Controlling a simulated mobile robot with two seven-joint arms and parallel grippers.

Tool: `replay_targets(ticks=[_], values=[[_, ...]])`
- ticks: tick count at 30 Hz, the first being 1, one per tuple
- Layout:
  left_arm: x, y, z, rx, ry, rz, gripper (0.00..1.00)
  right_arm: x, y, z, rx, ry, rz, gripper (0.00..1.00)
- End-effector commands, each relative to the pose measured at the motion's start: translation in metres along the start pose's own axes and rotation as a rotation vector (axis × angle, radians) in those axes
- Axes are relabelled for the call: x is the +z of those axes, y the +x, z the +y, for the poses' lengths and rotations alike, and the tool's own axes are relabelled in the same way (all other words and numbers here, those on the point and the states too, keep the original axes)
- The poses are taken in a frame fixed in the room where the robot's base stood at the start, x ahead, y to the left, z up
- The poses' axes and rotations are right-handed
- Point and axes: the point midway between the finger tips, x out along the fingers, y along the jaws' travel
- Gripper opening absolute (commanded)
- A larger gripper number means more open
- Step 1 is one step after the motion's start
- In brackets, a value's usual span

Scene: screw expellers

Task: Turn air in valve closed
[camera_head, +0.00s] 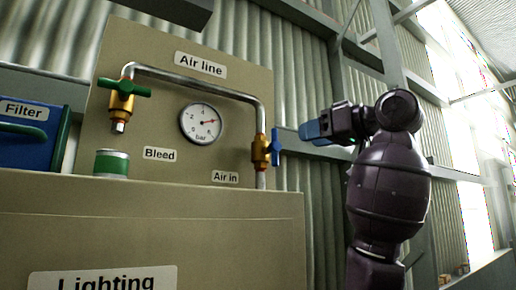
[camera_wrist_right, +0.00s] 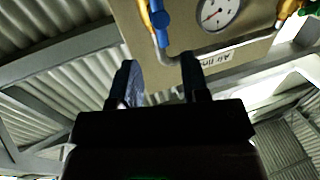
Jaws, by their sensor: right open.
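The air in valve (camera_head: 262,151) has a brass body on the right leg of the silver pipe, above the "Air in" label (camera_head: 225,177). Its blue handle (camera_head: 276,146) stands upright, roughly in line with the pipe. My right gripper (camera_head: 312,131) is to the right of the handle, apart from it, fingers towards the panel. In the right wrist view my right gripper (camera_wrist_right: 160,80) has its two fingers spread with nothing between them. The blue handle (camera_wrist_right: 161,24) shows there beyond the fingertips, near the top edge. My left gripper is not in view.
A round gauge (camera_head: 201,123) marked bar sits mid-panel. The bleed valve (camera_head: 122,95) with a green handle is at the left, above a green-banded cup (camera_head: 111,163). A blue filter box (camera_head: 32,131) stands far left. The space right of the panel holds my right arm.

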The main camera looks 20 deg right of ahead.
Motion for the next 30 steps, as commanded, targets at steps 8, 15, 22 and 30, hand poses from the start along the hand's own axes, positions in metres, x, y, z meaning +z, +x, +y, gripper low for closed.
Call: replay_targets(ticks=[8, 15, 22, 30], values=[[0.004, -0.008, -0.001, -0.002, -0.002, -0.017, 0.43, -0.002, 0.018, -0.001, -0.003, 0.001, -0.001, 0.42], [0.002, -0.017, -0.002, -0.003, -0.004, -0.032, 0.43, -0.002, 0.059, -0.001, -0.004, 0.002, -0.002, 0.42], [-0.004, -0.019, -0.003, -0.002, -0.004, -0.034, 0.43, -0.002, 0.092, 0.0, -0.002, 0.002, -0.001, 0.42], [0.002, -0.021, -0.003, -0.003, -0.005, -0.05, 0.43, -0.001, 0.107, 0.0, -0.001, 0.0, 0.001, 0.42]])
